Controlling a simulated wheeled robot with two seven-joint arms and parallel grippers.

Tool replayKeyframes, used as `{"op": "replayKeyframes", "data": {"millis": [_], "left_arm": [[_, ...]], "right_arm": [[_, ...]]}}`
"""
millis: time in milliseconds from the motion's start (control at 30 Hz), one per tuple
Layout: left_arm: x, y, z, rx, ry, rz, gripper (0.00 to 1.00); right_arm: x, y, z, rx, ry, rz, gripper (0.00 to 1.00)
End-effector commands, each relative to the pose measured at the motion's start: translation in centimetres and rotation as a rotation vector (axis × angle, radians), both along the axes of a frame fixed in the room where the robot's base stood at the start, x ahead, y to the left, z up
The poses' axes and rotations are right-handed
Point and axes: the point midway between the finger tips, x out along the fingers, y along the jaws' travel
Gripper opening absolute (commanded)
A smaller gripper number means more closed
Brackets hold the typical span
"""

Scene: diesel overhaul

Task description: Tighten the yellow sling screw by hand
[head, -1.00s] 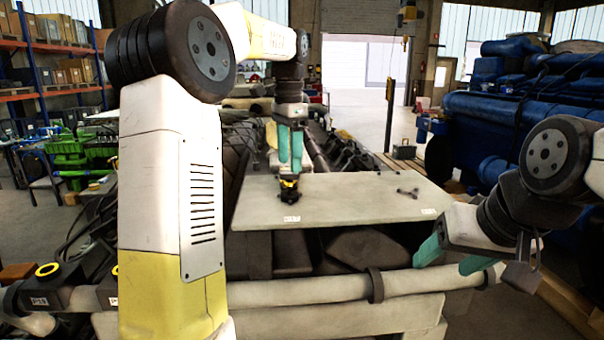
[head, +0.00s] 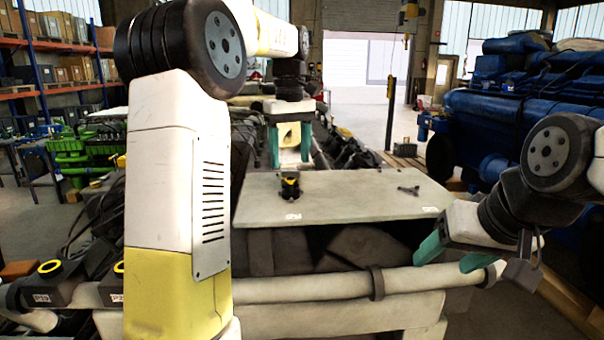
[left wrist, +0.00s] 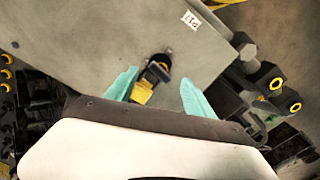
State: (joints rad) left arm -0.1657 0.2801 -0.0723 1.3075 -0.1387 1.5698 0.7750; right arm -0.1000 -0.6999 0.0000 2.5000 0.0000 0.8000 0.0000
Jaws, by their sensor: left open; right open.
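The yellow sling screw (head: 290,187) stands on the grey plate (head: 350,197), a small black piece with yellow on it. In the left wrist view the screw (left wrist: 157,68) shows between and beyond the two teal fingers, touching neither as far as I can tell. My left gripper (head: 290,148) is open and empty, with its fingers pointing down above and slightly behind the screw in the head view. My right gripper (head: 450,257) is open and empty, low at the plate's front right, away from the screw.
A small dark tool-like part (head: 408,190) lies on the right of the plate. A pale pipe (head: 330,287) runs along the front below it. Black blocks with yellow rings (head: 50,268) sit at front left. A blue engine (head: 510,110) stands at right. The plate's middle is clear.

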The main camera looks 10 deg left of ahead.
Motion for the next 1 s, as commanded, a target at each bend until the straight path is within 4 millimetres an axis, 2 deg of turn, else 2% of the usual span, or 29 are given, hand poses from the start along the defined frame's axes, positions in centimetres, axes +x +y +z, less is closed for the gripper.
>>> {"op": "replayKeyframes", "data": {"millis": [600,800,1000], "left_arm": [[0.0,0.0,0.0,0.001,0.001,1.002,0.62],[-0.1,0.0,-3.2,0.001,0.003,1.015,0.62],[0.0,0.0,-4.8,0.001,0.002,1.014,0.62]], "right_arm": [[0.0,0.0,0.0,0.000,0.000,0.000,0.62],[0.0,0.0,0.0,0.000,0.000,0.000,0.62],[0.0,0.0,0.0,0.000,0.000,0.000,0.62]]}}
